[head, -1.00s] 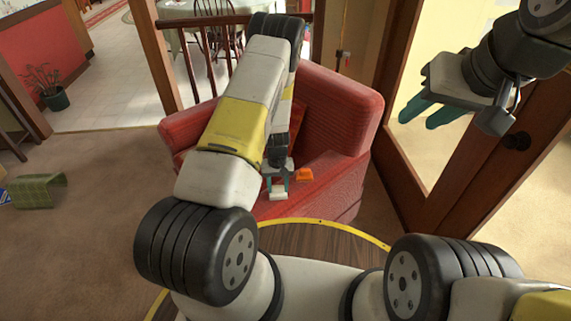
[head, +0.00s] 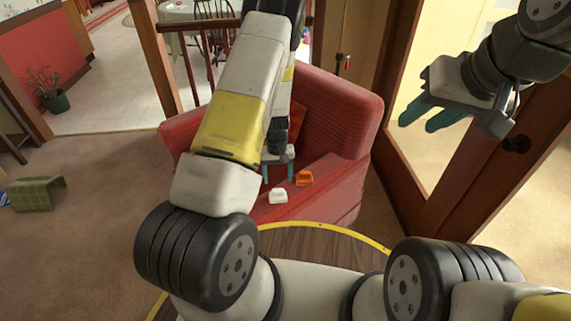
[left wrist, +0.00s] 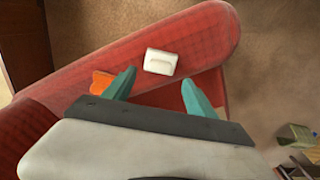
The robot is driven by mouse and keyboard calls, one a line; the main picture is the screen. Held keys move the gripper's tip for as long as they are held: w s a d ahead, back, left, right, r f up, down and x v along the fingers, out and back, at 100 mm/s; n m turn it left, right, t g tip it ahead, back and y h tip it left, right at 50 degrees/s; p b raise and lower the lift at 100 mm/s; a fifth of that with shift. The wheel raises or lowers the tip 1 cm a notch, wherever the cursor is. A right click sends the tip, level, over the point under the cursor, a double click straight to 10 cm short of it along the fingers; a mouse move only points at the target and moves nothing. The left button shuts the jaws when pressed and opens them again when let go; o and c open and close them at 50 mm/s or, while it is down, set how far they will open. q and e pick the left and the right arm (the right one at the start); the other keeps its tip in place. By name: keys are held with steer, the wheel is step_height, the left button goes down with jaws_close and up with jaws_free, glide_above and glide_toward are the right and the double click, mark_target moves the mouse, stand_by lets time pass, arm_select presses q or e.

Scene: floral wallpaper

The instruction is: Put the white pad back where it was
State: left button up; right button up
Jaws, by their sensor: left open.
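The pad is apart from both fingers. My right gripper (head: 417,125) is raised at the upper right, empty, with its fingertips apart.
A red cushion (head: 298,118) is partly hidden behind my left arm. A wooden door frame (head: 395,95) stands right of the armchair.

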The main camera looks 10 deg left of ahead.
arm_select(q)
step_height(320, 180, up, 5)
step_height(320, 180, up, 13)
steer(key=t+h, duration=0.1)
steer(key=h, duration=0.1)
glide_above(278, 190)
steer(key=d, duration=0.2)
steer(key=s+d+r+m+t, duration=0.1)
steer(key=s+r, duration=0.2)
steer(key=r, duration=0.3)
steer(key=s+r+t, duration=0.1)
steer(key=s+r, duration=0.2)
steer(key=r, duration=0.4)
steer(key=s+r+m+t, duration=0.2)
steer(key=s+r+t, duration=0.1)
steer(key=s+r, duration=1)
steer(key=s+a, duration=0.1)
steer(key=s, duration=0.4)
steer(key=shift+r+m, duration=0.2)
steer(key=shift+m, duration=0.2)
